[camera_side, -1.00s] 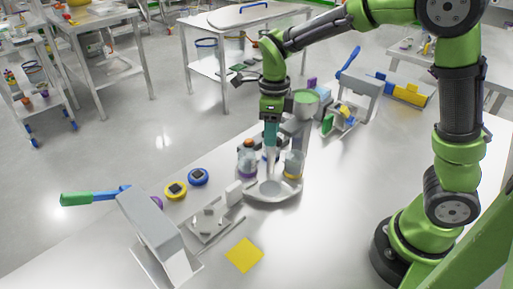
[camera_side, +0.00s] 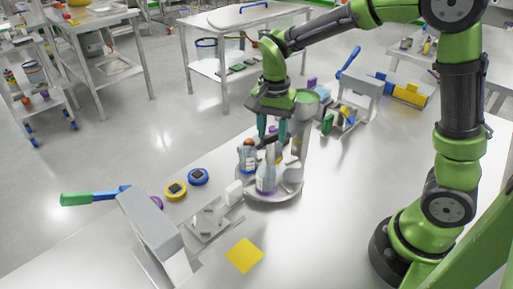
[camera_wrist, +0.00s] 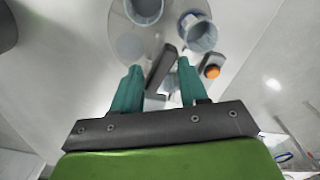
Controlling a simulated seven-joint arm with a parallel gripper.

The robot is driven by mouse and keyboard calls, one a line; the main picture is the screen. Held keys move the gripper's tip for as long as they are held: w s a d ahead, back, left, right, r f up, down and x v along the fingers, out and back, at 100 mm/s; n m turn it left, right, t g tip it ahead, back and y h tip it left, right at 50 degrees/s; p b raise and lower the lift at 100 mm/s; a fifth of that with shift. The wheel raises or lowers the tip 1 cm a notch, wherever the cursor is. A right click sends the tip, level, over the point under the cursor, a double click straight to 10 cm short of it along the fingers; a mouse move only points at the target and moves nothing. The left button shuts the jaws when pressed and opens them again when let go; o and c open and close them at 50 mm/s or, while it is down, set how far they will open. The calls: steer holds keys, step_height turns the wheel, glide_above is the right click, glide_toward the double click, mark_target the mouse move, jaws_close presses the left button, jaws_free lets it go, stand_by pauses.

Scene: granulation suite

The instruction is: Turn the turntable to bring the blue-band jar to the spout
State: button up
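The round turntable (camera_side: 272,198) stands on the bench and carries several clear jars. A purple-band jar (camera_side: 266,182) is at its front. The blue-band jar (camera_side: 248,157) appears at its left, and a blue edge shows on a jar in the wrist view (camera_wrist: 200,36). A yellow band shows partly at the back. My gripper (camera_side: 272,134) is above the turntable's middle, fingers pointing down. In the wrist view its teal fingers (camera_wrist: 158,72) are apart, with a dark bar (camera_wrist: 161,66) between them; I cannot tell if they touch it. The spout's outlet is hidden behind my gripper and the jars.
A grey hopper on a column (camera_side: 306,108) stands just behind the turntable. A dark box with an orange button (camera_wrist: 212,71) is close beside it.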

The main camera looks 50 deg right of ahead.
steer(key=n, duration=0.4)
step_height(320, 180, up, 12)
steer(key=shift+r, duration=0.1)
stand_by(0.3)
